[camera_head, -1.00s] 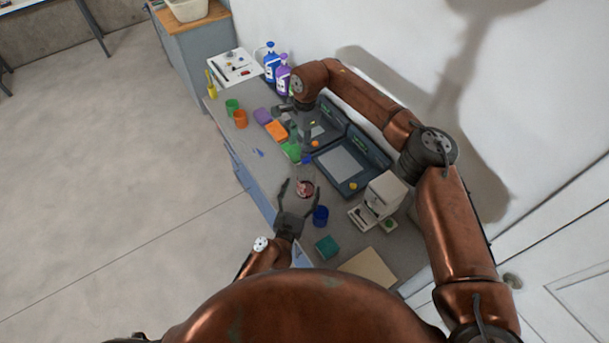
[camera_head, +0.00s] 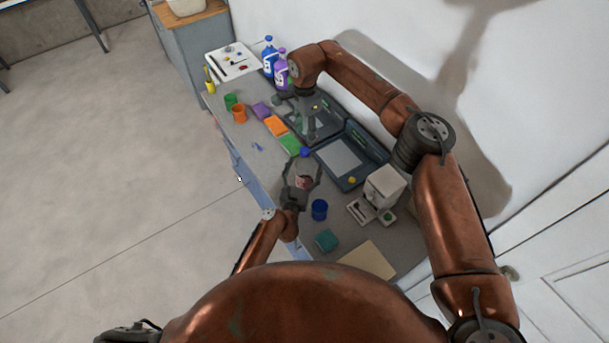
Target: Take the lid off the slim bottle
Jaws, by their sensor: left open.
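The slim bottle (camera_head: 303,181) stands on the bench, clear with a reddish label. Its blue lid (camera_head: 305,152) is on top. My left gripper (camera_head: 302,165) is open, with its fingers on either side of the bottle; I cannot tell whether they touch it. My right gripper (camera_head: 295,123) hangs above the far part of the bench, behind the lid in the picture. Its fingers look spread and hold nothing that I can see.
Dark open cases (camera_head: 345,158) lie right of the bottle. Orange (camera_head: 276,125) and green (camera_head: 290,145) blocks lie beyond it. A blue cup (camera_head: 319,209), a teal block (camera_head: 326,240) and a white box (camera_head: 384,187) are nearer. Blue and purple bottles (camera_head: 281,72) stand by the wall.

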